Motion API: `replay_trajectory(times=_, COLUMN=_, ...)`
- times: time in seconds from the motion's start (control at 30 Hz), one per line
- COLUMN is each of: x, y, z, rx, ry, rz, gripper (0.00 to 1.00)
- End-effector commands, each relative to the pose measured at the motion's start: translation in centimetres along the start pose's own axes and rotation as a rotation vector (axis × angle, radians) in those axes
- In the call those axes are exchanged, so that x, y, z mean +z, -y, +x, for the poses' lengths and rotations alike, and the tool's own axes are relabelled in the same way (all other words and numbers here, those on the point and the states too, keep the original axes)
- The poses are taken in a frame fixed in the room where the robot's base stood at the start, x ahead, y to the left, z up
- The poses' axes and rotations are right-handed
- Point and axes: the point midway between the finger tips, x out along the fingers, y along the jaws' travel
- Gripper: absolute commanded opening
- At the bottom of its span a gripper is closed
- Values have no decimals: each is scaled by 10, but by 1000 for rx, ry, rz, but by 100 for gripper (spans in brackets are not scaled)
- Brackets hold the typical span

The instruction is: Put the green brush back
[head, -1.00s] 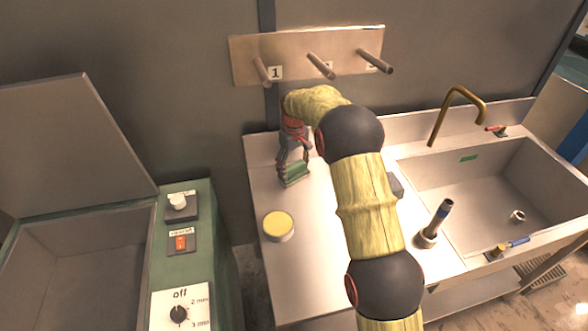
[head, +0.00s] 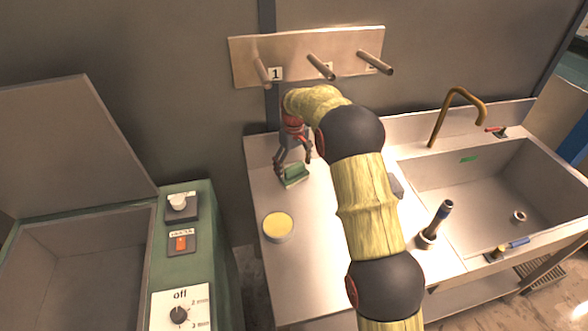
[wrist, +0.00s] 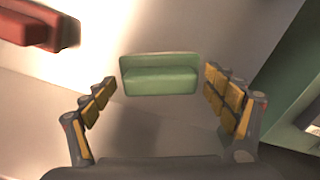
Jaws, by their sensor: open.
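The green brush (head: 294,175) stands on the steel counter near its left back part. In the wrist view the green brush (wrist: 160,74) sits between and just beyond the fingertips, with clear gaps on both sides. My gripper (head: 292,164) points down at the brush and is open. In the wrist view my gripper (wrist: 162,95) has its two yellow-padded fingers spread wide, with nothing between the pads. The underside of the brush is hidden.
A round yellow-topped tin (head: 278,226) stands on the counter in front of the brush. A pegboard (head: 295,62) with three pegs hangs above. A sink (head: 490,190) with a brass tap is at right. A green open-lidded machine (head: 180,270) stands at left.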

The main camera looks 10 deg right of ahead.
Motion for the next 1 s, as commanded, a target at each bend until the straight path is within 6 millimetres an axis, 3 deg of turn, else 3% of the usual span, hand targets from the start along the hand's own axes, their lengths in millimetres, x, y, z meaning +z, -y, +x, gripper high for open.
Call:
replay_trajectory(times=0.4, x=-1, y=0, z=-85, rx=2, ry=-4, rz=0, gripper=86)
replay_trajectory(times=0.73, x=2, y=1, z=-117, rx=3, ry=-7, rz=3, gripper=86)
replay_trajectory(times=0.87, x=17, y=7, z=-145, rx=13, ry=-31, rz=21, gripper=86)
replay_trajectory(times=1.0, x=49, y=20, z=-189, rx=28, ry=-74, rz=56, gripper=86)
